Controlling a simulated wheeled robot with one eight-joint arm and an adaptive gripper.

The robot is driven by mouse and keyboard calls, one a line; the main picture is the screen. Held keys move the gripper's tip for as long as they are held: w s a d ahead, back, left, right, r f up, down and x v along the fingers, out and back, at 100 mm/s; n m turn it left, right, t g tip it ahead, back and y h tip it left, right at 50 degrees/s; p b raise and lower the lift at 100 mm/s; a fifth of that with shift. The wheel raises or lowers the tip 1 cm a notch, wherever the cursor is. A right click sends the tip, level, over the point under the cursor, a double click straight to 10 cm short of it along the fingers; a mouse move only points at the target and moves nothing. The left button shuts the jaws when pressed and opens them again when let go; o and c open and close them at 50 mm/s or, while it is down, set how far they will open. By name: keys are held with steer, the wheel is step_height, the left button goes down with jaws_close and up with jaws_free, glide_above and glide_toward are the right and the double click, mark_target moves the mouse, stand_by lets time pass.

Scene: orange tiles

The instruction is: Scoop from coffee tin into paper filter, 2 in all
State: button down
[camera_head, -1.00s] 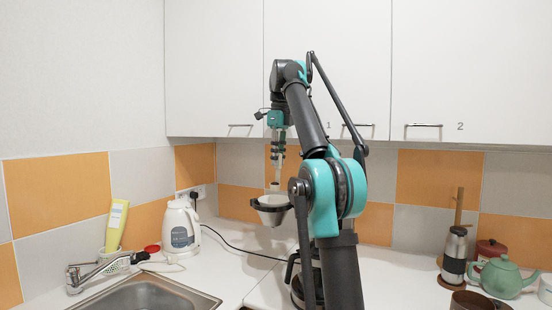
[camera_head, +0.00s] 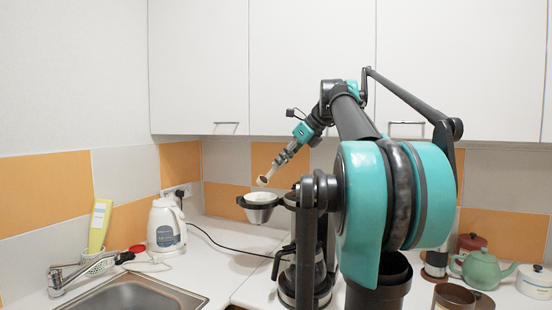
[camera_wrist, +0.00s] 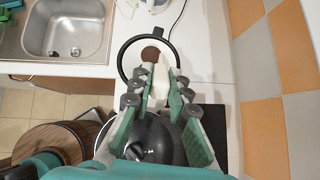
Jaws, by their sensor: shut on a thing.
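My gripper (camera_head: 284,157) is shut on the handle of a pale scoop (camera_head: 265,180), tilted down to the left. The scoop's bowl is just above the white paper filter (camera_head: 260,213), which sits in a black-rimmed holder (camera_head: 243,202). In the wrist view, my gripper (camera_wrist: 160,90) points toward the holder's black ring (camera_wrist: 122,60); the scoop's bowl (camera_wrist: 151,54) looks brown inside and lies within the ring from above. The filter's inside is hidden in the head view. A brown open tin (camera_head: 455,297), probably the coffee tin, stands at the lower right; its contents are not visible.
A coffee maker with a glass jug (camera_head: 290,280) stands below my arm. A white kettle (camera_head: 166,228) and a sink (camera_head: 130,296) are to the left. A green teapot (camera_head: 482,270) and red canister (camera_head: 470,243) are at right. Wall cupboards hang above.

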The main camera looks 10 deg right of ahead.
steer(key=shift+s+d+f+t+y, duration=0.5)
steer(key=shift+s+d+t, duration=0.05)
steer(key=shift+d+t, duration=0.1)
steer(key=shift+s+d+f+t+y, duration=0.2)
steer(key=shift+f+t+y, duration=0.25)
steer(key=shift+t+y, duration=0.1)
steer(key=shift+s+d+f+t+y, duration=0.2)
steer(key=shift+f+t+y, duration=0.25)
steer(key=shift+y, duration=0.15)
steer(key=shift+s+d+f+t+y, duration=0.15)
steer(key=shift+s+f+t+y, duration=0.05)
steer(key=shift+f+t+y, duration=0.3)
